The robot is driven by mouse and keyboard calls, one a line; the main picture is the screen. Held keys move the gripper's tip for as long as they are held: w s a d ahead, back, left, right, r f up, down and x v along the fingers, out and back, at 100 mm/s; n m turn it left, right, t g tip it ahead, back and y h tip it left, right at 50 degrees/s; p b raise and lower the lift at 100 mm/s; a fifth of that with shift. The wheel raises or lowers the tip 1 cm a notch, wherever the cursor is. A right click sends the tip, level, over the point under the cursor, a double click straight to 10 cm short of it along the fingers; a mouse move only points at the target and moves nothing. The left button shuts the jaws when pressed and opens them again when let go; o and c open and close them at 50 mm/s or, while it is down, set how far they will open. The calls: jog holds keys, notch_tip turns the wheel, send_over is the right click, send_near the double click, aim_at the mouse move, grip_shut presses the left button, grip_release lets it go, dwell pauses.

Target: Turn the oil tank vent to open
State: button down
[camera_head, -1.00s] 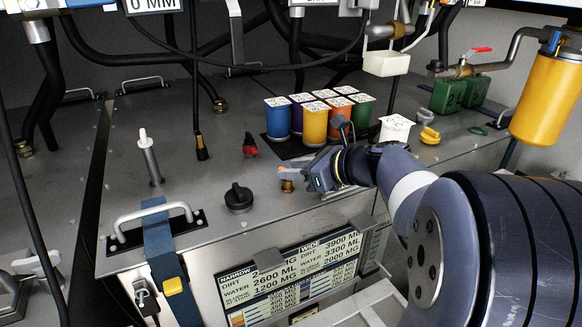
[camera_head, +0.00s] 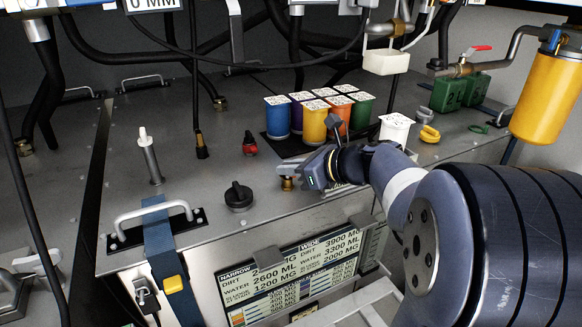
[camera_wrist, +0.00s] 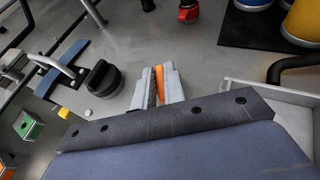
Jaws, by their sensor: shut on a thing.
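The vent is a small brass fitting (camera_head: 287,184) with an orange handle on the tank top, near the front edge, in the head view. My gripper (camera_head: 290,170) is at this fitting, reaching in from the right. In the wrist view the jaws of my gripper (camera_wrist: 157,82) are closed around the orange handle (camera_wrist: 160,80), which shows as a narrow strip between them. The jaws hide most of the handle, and the brass base is hidden in the wrist view.
A black knob (camera_head: 238,195) stands left of the vent. A red valve (camera_head: 249,144) lies behind it. Several coloured canisters (camera_head: 314,125) stand on a black mat behind my gripper. A white cup (camera_head: 396,128) is to the right. A metal handle (camera_head: 152,213) and blue strap (camera_head: 158,245) are at the left.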

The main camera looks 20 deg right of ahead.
jog(key=shift+n+g+y+p, duration=0.3)
jog(key=shift+p, duration=0.1)
jog(key=n+g+y+p, duration=0.1)
jog(key=n+g+p, duration=0.1)
jog(key=p, duration=0.1)
jog(key=shift+w+d+r+n+y, duration=0.2)
jog(key=shift+n+y, duration=0.1)
jog(key=shift+y, duration=0.1)
jog(key=n+g+y+p, duration=0.2)
jog(key=n+g+p, duration=0.1)
jog(key=g+p, duration=0.1)
jog(key=shift+w+n, duration=0.1)
jog(key=shift+n, duration=0.3)
jog(key=n+g+p, duration=0.2)
jog(key=g, duration=0.1)
jog(key=shift+w+f, duration=0.1)
jog(key=shift+f+n+g+p, duration=0.15)
jog(key=shift+n+g+p, duration=0.15)
jog(key=shift+n+g, duration=1.15)
jog(key=shift+g, duration=0.25)
jog(key=c, duration=1.5)
grip_release()
